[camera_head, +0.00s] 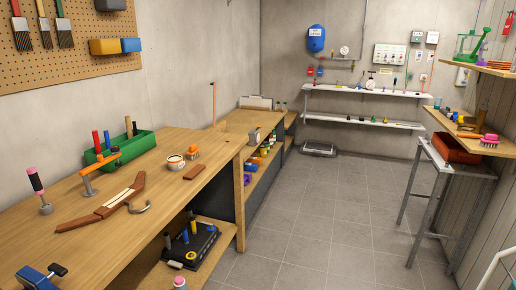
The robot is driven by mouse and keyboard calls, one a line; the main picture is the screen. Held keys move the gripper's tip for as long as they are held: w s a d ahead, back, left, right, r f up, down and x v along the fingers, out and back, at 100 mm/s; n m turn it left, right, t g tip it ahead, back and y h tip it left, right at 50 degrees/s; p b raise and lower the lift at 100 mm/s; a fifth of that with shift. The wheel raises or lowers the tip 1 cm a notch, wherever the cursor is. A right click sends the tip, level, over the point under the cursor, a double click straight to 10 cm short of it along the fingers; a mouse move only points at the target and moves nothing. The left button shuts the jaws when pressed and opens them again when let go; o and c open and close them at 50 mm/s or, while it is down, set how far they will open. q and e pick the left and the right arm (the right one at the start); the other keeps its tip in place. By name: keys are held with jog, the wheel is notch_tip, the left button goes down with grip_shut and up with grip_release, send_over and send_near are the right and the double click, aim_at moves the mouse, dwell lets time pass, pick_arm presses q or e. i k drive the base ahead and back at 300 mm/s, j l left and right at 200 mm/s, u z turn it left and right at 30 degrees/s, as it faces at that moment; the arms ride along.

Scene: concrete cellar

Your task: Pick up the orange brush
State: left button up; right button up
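A small orange brush (192,152) with pale bristles below sits on the wooden workbench (225,138). It is just right of a round white and red tin (175,163). A flat reddish-brown block (195,172) lies in front of it. Neither of my grippers is in view.
The bench also holds a green toolbox (125,148), an orange-handled tool (90,165), a brown angled piece (115,203) and a blue clamp (38,277). A pink brush (490,140) is on the right shelf. The tiled floor (320,215) between is clear.

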aim_at(194, 153)
jog(key=i+l, duration=0.1)
jog(key=i, duration=1)
